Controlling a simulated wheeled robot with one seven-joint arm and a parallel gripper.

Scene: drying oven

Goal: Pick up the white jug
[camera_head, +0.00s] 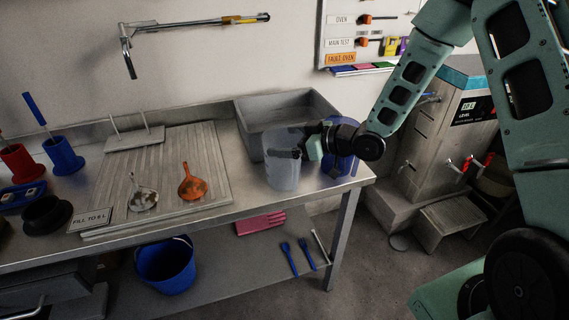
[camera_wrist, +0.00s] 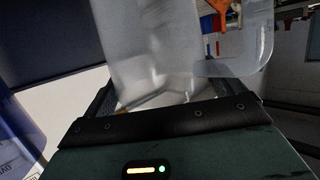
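The white jug (camera_head: 283,174) is translucent and stands upright at the front right of the steel bench, before the sink. My gripper (camera_head: 298,147) is at the jug's upper part, reaching in from the right. In the wrist view the jug (camera_wrist: 150,50) fills the space between my two spread fingers, and its handle (camera_wrist: 262,45) is at the upper right. The fingers look apart, with a gap between the right finger and the jug's body. The fingertips are partly hidden, so contact is unclear.
A blue jug (camera_head: 341,166) stands close on the right, partly behind my gripper. The sink (camera_head: 262,108) is behind. A ribbed draining board (camera_head: 112,190) with two scoop-like items lies left. A grey machine with taps (camera_head: 445,135) stands right of the bench.

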